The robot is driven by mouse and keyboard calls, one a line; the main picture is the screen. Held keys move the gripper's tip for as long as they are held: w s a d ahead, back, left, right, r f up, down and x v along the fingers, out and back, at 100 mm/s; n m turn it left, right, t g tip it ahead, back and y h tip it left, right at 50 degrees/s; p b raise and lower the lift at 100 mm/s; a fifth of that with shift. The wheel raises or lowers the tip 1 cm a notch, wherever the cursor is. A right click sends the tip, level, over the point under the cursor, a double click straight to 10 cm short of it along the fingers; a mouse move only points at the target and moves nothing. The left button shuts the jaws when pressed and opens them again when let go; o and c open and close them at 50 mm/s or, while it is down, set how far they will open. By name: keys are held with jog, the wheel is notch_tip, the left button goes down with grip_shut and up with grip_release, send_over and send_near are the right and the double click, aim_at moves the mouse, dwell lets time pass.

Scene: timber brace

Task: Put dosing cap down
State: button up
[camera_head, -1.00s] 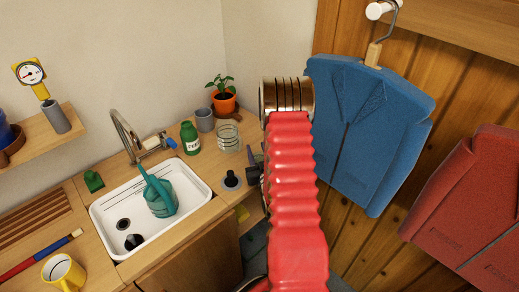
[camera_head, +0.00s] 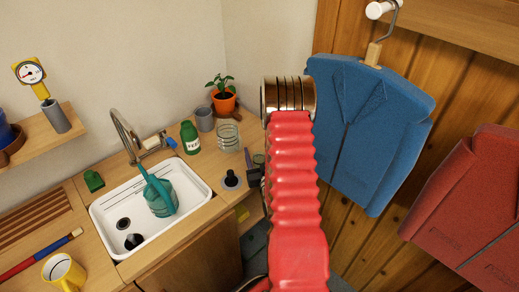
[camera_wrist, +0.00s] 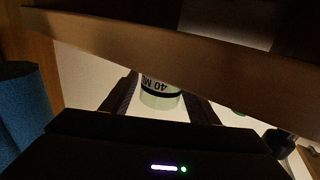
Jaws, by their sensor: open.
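The dosing cap (camera_wrist: 160,98), a pale translucent cup with a dark band and "40 M" lettering, shows in the wrist view between my two fingers. My gripper (camera_wrist: 158,88) is open around it, one dark finger on each side. I cannot tell whether either finger touches it. In the head view my gripper (camera_head: 254,165) is at the right end of the counter, mostly hidden behind my red arm. A small pale greenish shape beside the finger there may be the cap.
A glass jar (camera_head: 228,138), a green bottle (camera_head: 190,138) and a black-topped item (camera_head: 231,180) stand left of my gripper. A white sink (camera_head: 190,215) holds a teal watering can (camera_head: 160,195). In the wrist view a wooden board (camera_wrist: 170,50) crosses above the cap.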

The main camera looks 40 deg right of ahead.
aim_at(261, 162)
jog(key=v, duration=1)
jog(key=shift+s+a, duration=0.15)
jog(key=shift+s, duration=0.2)
dwell(0.3)
